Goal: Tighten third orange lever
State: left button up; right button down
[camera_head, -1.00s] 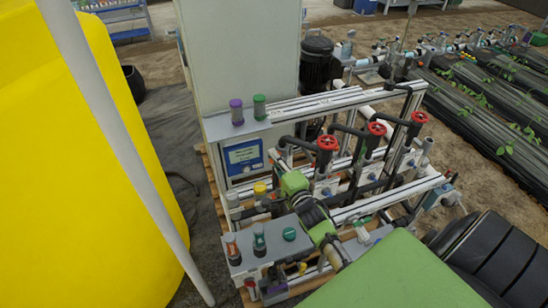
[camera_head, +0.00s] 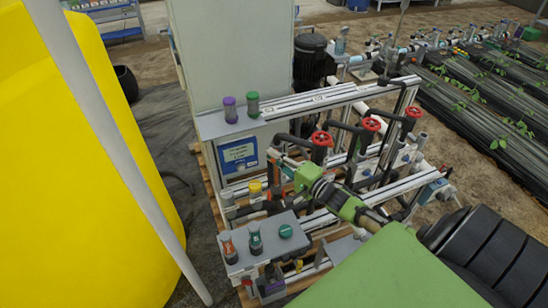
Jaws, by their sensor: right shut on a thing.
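My right arm comes in from the bottom right, with a black section and a slim green and grey forearm. Its green wrist leads to my right gripper (camera_head: 287,168), low among the pipes at the left end of the skid frame. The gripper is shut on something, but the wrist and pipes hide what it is. I cannot make out a clear orange lever there. Three red handwheels stand in a row to the right: the near one (camera_head: 321,139), the middle one (camera_head: 371,125) and the far one (camera_head: 413,112). My left gripper is out of view.
A cabinet (camera_head: 233,65) with a blue-framed display (camera_head: 238,154) stands behind. Purple (camera_head: 229,110) and green-capped (camera_head: 252,104) cylinders sit on a ledge. A yellow tank (camera_head: 70,170) and pale pole fill the left.

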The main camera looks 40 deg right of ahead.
jog(key=c, duration=2.1)
grip_release()
jog(key=s, duration=0.4)
jog(key=s+d, duration=0.1)
jog(key=s, duration=0.3)
jog(key=s+d, duration=0.1)
jog(key=s, duration=0.2)
jog(key=shift+s, duration=0.4)
